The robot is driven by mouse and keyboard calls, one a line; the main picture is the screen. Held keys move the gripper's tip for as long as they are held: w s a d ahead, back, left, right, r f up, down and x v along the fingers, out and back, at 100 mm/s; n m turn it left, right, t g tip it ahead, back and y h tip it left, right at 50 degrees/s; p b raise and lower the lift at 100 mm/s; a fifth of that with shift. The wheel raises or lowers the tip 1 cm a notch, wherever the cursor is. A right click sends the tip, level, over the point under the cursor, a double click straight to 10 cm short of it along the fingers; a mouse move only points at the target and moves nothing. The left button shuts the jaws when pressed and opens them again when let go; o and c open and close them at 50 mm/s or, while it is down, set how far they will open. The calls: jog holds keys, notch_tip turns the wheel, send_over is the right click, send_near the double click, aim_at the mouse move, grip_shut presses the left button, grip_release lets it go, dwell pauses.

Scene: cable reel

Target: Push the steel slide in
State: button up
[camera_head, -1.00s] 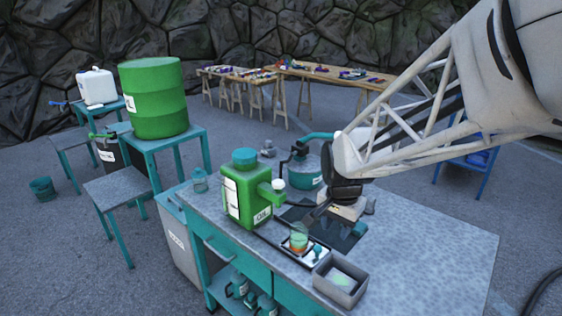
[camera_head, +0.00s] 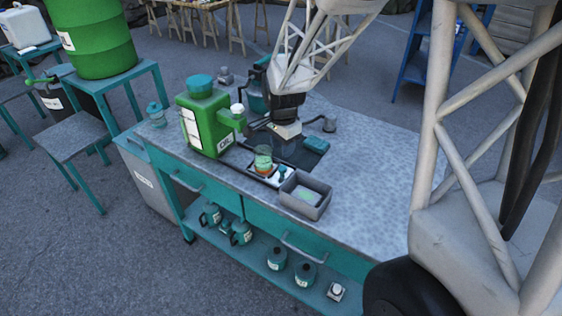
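My gripper (camera_head: 286,118) points down over the back of the workbench, to the right of the green oil can (camera_head: 205,122). Its dark end has a pale block-like part at the bottom; the fingers are too small to make out, and I cannot tell whether they hold or touch anything. The oil can has a teal cap and a green side spout with a white knob (camera_head: 237,108). I cannot pick out the steel slide with certainty; the area behind and under my gripper is partly hidden.
On the bench (camera_head: 365,180), a glass with orange-green contents (camera_head: 263,160) stands on a small tray, beside a grey open box (camera_head: 305,196). A dark mat (camera_head: 300,152) lies near my gripper. A teal vessel (camera_head: 255,92) stands behind. The bench's right side is clear.

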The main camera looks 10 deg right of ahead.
aim_at(282, 168)
jog(key=shift+f, duration=0.15)
jog(key=shift+f, duration=3.75)
jog(key=shift+c, duration=0.2)
grip_shut()
